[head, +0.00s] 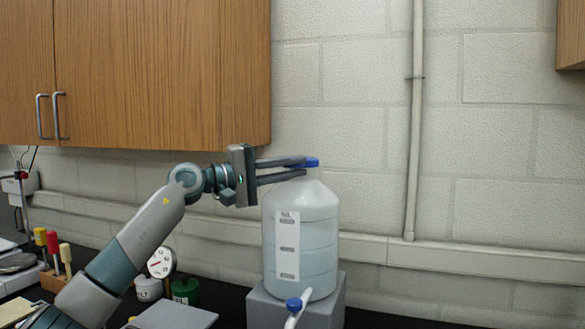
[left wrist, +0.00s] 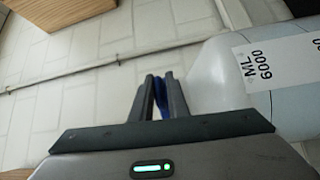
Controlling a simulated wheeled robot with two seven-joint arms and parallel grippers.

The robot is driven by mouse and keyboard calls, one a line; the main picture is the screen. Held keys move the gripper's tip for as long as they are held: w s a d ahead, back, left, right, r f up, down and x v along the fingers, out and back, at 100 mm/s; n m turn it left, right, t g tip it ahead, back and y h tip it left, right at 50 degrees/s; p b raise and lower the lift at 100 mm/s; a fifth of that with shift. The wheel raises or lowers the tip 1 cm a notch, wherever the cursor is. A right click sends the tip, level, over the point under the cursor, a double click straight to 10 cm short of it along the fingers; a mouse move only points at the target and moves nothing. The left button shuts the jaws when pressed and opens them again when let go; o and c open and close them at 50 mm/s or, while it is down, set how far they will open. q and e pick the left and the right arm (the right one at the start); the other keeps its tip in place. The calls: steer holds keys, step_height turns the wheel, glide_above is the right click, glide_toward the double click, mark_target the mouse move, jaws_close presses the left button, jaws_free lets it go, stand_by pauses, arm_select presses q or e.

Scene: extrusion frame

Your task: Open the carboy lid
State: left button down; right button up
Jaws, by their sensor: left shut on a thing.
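The carboy (head: 318,240) is a large translucent white bottle with a white label strip, standing upright on a grey block. Its blue lid (head: 312,162) is at the top, partly hidden by my left gripper's fingers. My left gripper (head: 304,168) reaches in from the left at lid height and is shut on the blue lid. In the left wrist view the blue lid (left wrist: 160,98) shows between the two fingers (left wrist: 160,90), with the carboy (left wrist: 225,75) to the right. I cannot tell whether the lid is still seated on the neck. My right gripper is not in view.
The grey block (head: 337,300) raises the carboy above the dark bench. A blue-handled spigot (head: 294,304) sticks out at its front. A wooden cabinet (head: 150,70) hangs at the upper left. Jars, a grey plate (head: 175,315) and coloured-handled tools stand at the left. A pipe (head: 413,130) runs down the wall.

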arm_select(q)
step_height(320, 180, up, 4)
steer(key=shift+w+f+n+y+p, duration=0.1)
steer(key=shift+f+n+y+p, duration=0.15)
steer(key=shift+n+y+p, duration=0.6)
steer(key=shift+n+g+y, duration=0.35)
steer(key=shift+n+g, duration=0.2)
steer(key=shift+g, duration=0.15)
steer(key=shift+w+d+r+p, duration=0.1)
steer(key=shift+w+r+p, duration=0.3)
steer(key=shift+r+p, duration=0.35)
steer(key=shift+w+d+r+p, duration=0.1)
steer(key=shift+w+r+p, duration=0.25)
steer(key=shift+r+p, duration=0.4)
steer(key=shift+w+d+r+p, duration=0.1)
steer(key=shift+w+r+p, duration=0.4)
steer(key=shift+p, duration=0.45)
steer(key=shift+s, duration=0.1)
steer(key=c, duration=1.8)
jaws_free()
steer(key=shift+c, duration=0.2)
steer(key=shift+d+f, duration=0.1)
steer(key=shift+f, duration=0.1)
